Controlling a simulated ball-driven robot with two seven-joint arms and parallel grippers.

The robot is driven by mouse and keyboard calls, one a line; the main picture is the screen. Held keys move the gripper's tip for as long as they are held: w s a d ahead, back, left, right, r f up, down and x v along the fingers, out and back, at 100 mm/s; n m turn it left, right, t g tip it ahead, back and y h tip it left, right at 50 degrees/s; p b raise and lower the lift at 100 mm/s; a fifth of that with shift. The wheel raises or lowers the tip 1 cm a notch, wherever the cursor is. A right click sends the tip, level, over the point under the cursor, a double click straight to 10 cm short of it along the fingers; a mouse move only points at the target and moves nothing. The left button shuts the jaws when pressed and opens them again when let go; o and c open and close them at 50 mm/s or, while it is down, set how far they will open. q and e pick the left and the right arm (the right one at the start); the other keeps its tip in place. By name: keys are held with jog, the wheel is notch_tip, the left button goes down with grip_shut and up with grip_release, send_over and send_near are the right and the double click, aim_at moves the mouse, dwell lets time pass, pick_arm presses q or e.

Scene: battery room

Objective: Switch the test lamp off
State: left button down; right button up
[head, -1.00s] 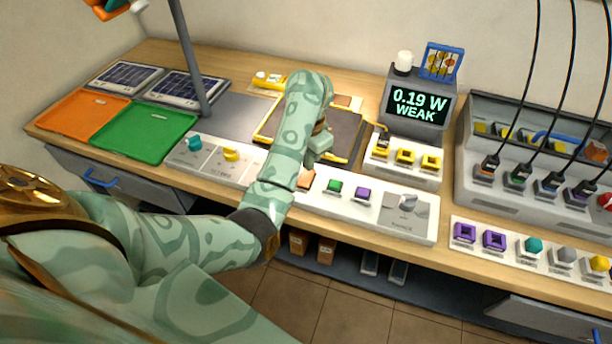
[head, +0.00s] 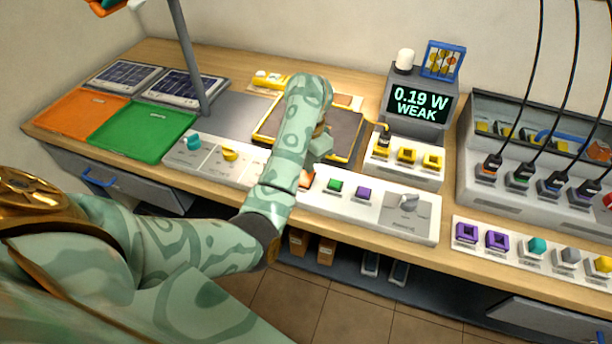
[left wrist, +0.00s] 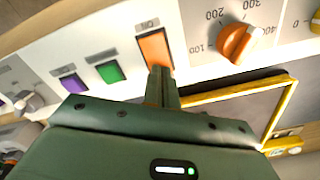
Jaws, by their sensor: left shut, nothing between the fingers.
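An orange rocker switch (left wrist: 155,48) marked ON is set in the white control panel (head: 318,200); in the head view only a small part of it shows beside my left arm. My left gripper (left wrist: 160,76) is shut and empty. Its fingertips are at the near edge of the orange switch in the left wrist view; I cannot tell whether they touch it. A lamp post (head: 189,60) stands at the left, with its orange head (head: 108,6) cut off by the frame's top edge. My right gripper is not in view.
A green button (head: 335,186), a purple button (head: 364,193) and a grey knob (head: 408,203) sit right of the switch. An orange dial knob (left wrist: 238,43) is on its other side. A black panel with yellow edging (head: 350,138) lies behind. The display (head: 417,105) reads 0.19 W WEAK.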

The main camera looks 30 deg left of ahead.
pick_arm(q)
jog(key=shift+f, duration=0.35)
notch_tip(320, 180, up, 7)
jog(key=p, duration=0.5)
jog(key=shift+r, duration=0.1)
dwell(0.6)
